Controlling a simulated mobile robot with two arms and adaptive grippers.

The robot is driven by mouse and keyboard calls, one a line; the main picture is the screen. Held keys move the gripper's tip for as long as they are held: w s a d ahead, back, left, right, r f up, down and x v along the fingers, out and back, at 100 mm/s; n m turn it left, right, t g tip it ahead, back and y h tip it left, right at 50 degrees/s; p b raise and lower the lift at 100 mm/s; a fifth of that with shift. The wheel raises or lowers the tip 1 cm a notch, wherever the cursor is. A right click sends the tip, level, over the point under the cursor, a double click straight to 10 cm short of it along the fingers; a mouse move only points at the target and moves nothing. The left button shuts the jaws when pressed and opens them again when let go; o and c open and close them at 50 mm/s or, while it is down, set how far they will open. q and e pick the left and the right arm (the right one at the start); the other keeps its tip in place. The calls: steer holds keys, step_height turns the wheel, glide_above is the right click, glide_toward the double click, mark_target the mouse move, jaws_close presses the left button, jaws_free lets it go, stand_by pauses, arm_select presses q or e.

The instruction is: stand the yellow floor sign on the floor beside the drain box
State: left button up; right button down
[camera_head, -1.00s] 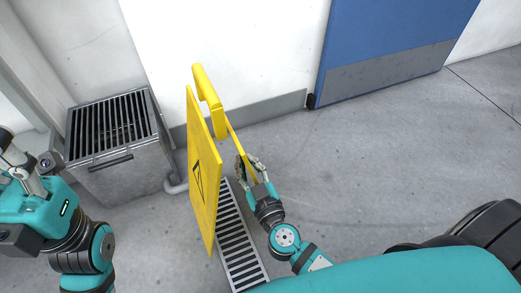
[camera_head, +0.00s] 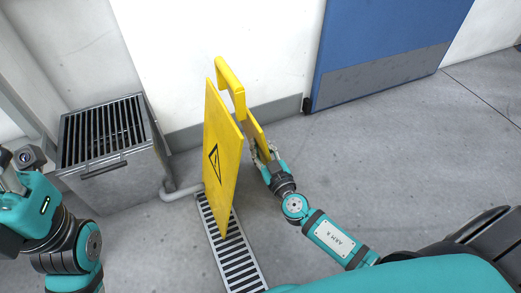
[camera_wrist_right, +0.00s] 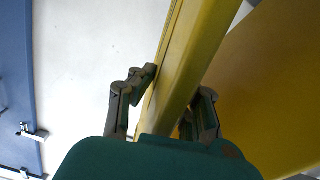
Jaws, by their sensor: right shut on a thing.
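The yellow floor sign (camera_head: 222,150) is upright with its two panels spread and a handle on top, in the middle of the head view. My right gripper (camera_head: 263,152) is shut on the sign's right panel edge. In the right wrist view the gripper (camera_wrist_right: 177,100) has a finger on each side of the yellow panel (camera_wrist_right: 190,60). The drain box (camera_head: 118,165), grey metal with a slatted top, stands left of the sign, apart from it. I cannot tell whether the sign's feet touch the floor. My left gripper (camera_head: 12,172) is at the left edge, its fingertips cut off or unclear.
A slotted floor drain (camera_head: 237,265) runs below the sign. A grey pipe (camera_head: 180,192) leads from the box towards it. The white wall and a blue door (camera_head: 385,45) are behind. Open grey floor lies to the right.

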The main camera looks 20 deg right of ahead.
steer(key=c, duration=1.8)
jaws_free()
steer(key=o, duration=0.4)
steer(key=shift+s, duration=0.1)
steer(key=s+b, duration=0.1)
steer(key=s, duration=1.1)
steer(key=shift+d, duration=0.2)
